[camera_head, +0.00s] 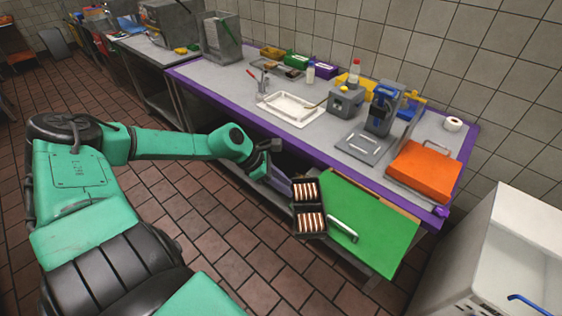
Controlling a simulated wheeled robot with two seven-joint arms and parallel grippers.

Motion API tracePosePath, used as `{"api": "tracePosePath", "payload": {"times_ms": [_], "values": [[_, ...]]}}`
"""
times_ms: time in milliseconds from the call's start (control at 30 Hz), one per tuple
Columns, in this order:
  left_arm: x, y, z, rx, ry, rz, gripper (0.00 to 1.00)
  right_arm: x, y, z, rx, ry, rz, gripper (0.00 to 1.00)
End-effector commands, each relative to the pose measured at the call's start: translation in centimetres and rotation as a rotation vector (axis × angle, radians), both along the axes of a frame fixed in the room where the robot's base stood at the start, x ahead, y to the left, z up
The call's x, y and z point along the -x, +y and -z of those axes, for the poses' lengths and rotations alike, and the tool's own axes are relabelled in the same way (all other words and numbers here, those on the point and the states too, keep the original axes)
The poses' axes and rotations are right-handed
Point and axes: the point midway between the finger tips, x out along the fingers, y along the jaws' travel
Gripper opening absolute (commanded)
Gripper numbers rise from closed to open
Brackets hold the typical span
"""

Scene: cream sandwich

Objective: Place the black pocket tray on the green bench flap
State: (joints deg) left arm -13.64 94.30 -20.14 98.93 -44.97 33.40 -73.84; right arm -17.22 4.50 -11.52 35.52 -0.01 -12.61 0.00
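The black pocket tray (309,208) has two compartments, each with several brown and pale strips. It is at the left edge of the green bench flap (375,225), overlapping it in the picture. I cannot tell whether it touches the flap. The flap is folded out flat at the bench front, with a pale handle near its left side. My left gripper (270,165) is at the end of the teal arm, just up and left of the tray. Its fingers are small and dark against the bench, so their opening and any contact with the tray are unclear. My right gripper is out of view.
The grey bench top with a purple edge (217,98) holds a white tray (291,108), a blue and grey device (382,108) and an orange board (424,170). A white cabinet (510,250) stands at the right. Most of the flap is bare.

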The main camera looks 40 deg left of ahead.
Motion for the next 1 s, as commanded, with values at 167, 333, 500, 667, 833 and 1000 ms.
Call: {"api": "tracePosePath", "payload": {"times_ms": [167,333,500,667,833,1000], "values": [[0.6,0.7,-1.7,0.000,-0.003,0.000,0.36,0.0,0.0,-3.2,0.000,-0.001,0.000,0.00],[0.7,0.8,-1.3,0.000,-0.001,0.001,0.36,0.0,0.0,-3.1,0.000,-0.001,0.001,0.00],[0.2,1.0,-1.0,0.028,-0.001,-0.045,0.36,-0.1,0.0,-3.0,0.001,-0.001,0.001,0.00],[-3.8,5.1,2.4,0.351,0.038,-0.586,0.36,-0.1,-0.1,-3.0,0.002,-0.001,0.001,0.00],[-0.4,13.2,16.3,0.937,0.264,-1.621,0.36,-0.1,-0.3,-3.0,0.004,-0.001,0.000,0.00],[13.8,10.4,32.0,1.273,0.524,-2.519,0.36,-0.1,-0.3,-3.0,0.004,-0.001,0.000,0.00]]}}
